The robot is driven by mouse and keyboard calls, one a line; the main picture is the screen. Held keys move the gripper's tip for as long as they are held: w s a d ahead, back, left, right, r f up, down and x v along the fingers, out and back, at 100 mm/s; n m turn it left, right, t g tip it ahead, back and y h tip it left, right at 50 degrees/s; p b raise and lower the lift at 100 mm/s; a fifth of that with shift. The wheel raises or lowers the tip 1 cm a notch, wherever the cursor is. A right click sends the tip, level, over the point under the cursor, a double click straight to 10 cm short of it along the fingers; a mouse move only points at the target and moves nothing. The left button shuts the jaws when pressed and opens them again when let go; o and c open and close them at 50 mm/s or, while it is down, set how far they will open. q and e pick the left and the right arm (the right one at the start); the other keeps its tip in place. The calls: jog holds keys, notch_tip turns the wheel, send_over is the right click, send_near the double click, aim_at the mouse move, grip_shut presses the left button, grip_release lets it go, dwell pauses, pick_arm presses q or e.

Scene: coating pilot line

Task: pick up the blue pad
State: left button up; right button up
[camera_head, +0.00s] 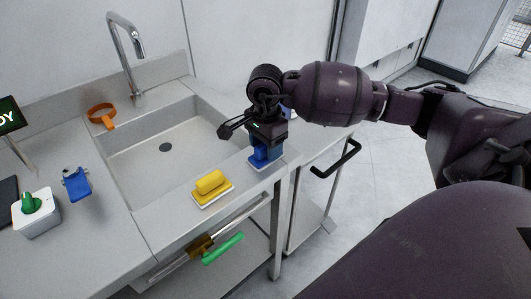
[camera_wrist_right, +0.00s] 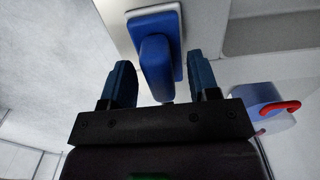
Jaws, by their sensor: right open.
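The blue pad (camera_head: 262,157) sits on a white base at the front right corner of the sink counter. In the head view my right gripper (camera_head: 262,146) is directly above it and hides part of it. In the right wrist view the blue pad (camera_wrist_right: 156,58) has its raised grip pointing between the two fingers of my right gripper (camera_wrist_right: 157,86). The fingers are open, one on each side, with gaps to the grip. My left gripper is not in view.
A yellow pad (camera_head: 212,187) lies left of the blue one on the counter edge. The sink (camera_head: 165,147) and tap (camera_head: 128,60) are behind. A rail with a green handle (camera_head: 223,249) hangs below the front edge. A blue container with a red handle (camera_wrist_right: 262,105) shows at right in the wrist view.

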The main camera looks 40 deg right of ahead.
jog(key=c, duration=1)
jog(key=shift+r, duration=0.1)
